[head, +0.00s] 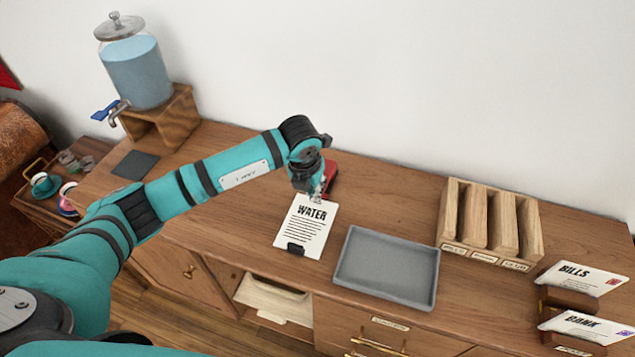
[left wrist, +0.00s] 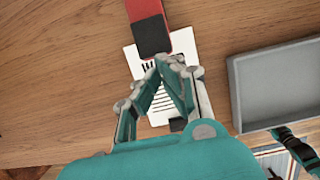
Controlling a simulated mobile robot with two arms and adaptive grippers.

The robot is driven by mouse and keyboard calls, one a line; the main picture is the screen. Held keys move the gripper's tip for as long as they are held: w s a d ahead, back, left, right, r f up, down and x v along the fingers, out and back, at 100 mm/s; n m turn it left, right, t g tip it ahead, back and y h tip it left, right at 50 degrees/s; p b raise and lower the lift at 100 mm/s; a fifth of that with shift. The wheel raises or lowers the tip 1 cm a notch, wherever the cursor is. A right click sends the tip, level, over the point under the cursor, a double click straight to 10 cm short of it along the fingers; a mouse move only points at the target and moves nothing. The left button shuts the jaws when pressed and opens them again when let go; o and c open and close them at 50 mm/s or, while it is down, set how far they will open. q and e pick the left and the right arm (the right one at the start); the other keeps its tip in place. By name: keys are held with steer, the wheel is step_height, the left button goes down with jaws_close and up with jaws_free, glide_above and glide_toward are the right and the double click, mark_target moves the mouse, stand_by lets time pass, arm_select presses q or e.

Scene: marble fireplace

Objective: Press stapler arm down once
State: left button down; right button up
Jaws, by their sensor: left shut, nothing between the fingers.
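The red stapler (head: 331,176) is on the wooden counter, partly hidden behind my left gripper (head: 318,194) in the head view. In the left wrist view the stapler (left wrist: 148,18) shows red with a black end, which overlaps the top of a white sheet headed WATER (head: 306,227). My left gripper (left wrist: 171,62) is shut and empty, with its fingertips just below the stapler's black end in that view. I cannot tell whether they touch it or what height they are at. My right gripper is not clearly seen.
A grey tray (head: 388,228) lies right of the sheet. A wooden sorter (head: 490,222) and card holders with BILLS and BANK cards (head: 580,277) stand farther right. A water dispenser (head: 135,70) on a wooden stand is at the back left.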

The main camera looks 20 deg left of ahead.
arm_select(q)
steer(key=v, duration=1)
steer(key=shift+s, duration=0.15)
stand_by(0.4)
